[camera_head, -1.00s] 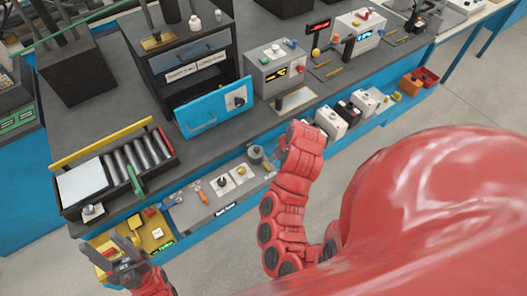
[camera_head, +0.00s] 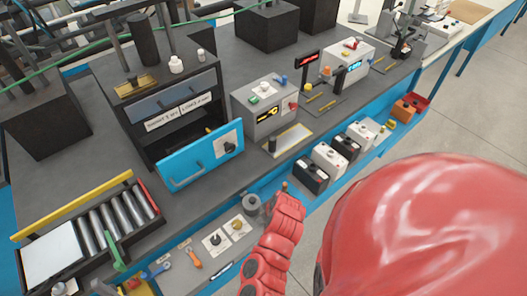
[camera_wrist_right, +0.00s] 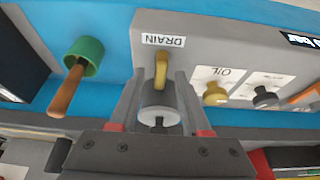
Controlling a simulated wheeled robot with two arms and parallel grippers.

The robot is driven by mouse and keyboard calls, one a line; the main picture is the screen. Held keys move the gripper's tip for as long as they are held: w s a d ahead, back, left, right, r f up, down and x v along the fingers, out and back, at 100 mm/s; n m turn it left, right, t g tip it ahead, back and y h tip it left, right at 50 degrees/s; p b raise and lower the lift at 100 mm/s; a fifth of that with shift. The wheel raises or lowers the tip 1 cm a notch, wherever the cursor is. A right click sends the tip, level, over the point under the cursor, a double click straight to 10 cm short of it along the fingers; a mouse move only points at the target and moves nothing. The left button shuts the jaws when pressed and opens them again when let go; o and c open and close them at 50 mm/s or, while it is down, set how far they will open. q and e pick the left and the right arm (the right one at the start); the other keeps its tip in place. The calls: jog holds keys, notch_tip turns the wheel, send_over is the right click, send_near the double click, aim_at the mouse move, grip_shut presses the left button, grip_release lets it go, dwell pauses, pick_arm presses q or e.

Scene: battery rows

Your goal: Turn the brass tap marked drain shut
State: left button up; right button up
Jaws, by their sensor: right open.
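The brass tap (camera_wrist_right: 161,70) sits under a DRAIN label (camera_wrist_right: 163,41), which reads upside down, on a grey panel in the right wrist view. Its lever points along the view, towards my wrist. My right gripper (camera_wrist_right: 159,82) is open, with one finger on each side of the tap and visible gaps. A pale grey cylinder (camera_wrist_right: 159,105) lies between the fingers, nearer the wrist. In the head view my red right arm (camera_head: 268,250) reaches the front of the bench and hides the tap and gripper. Grey bits at the bottom left edge may be my left gripper; its state is unclear.

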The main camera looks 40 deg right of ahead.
jog(key=shift+s+r, duration=0.1)
jog(key=shift+c, duration=0.4)
grip_shut()
